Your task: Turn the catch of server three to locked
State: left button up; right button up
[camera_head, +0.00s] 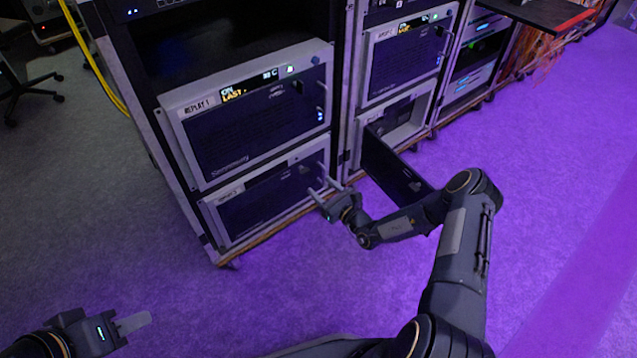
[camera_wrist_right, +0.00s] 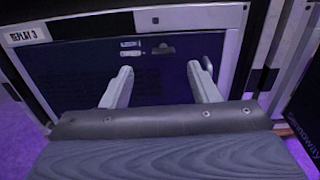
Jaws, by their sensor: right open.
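Server three, labelled "REPLAY 3" (camera_wrist_right: 30,36), has a dark front (camera_wrist_right: 75,75) in a light frame in the right wrist view. In the head view it is the lower left unit (camera_head: 255,207). A small dark catch (camera_wrist_right: 163,49) sits near its top middle, beside two small light labels (camera_wrist_right: 131,49); its setting is too small to tell. My right gripper (camera_wrist_right: 159,72) is open in front of the server, its fingertips below and either side of the catch, with nothing between them. It also shows in the head view (camera_head: 320,190). My left gripper (camera_head: 135,322) is low at left, away from the racks.
Above stands the "REPLAY 1" server (camera_head: 250,125). A handle (camera_wrist_right: 208,67) is by my right finger. In the rack to the right, a dark panel (camera_head: 393,168) hangs open close to my right forearm. A yellow cable (camera_head: 90,60) runs down at left. Floor in front is clear.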

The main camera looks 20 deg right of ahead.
aim_at(307, 173)
jog(key=b+x, duration=0.1)
jog(key=x, duration=0.1)
jog(key=b+x, duration=0.1)
jog(key=x, duration=0.2)
jog(key=b+x, duration=0.1)
jog(key=x, duration=0.1)
jog(key=shift+w+f, duration=0.4)
jog(key=shift+w, duration=0.05)
jog(key=c, duration=1)
jog(key=shift+m, duration=0.3)
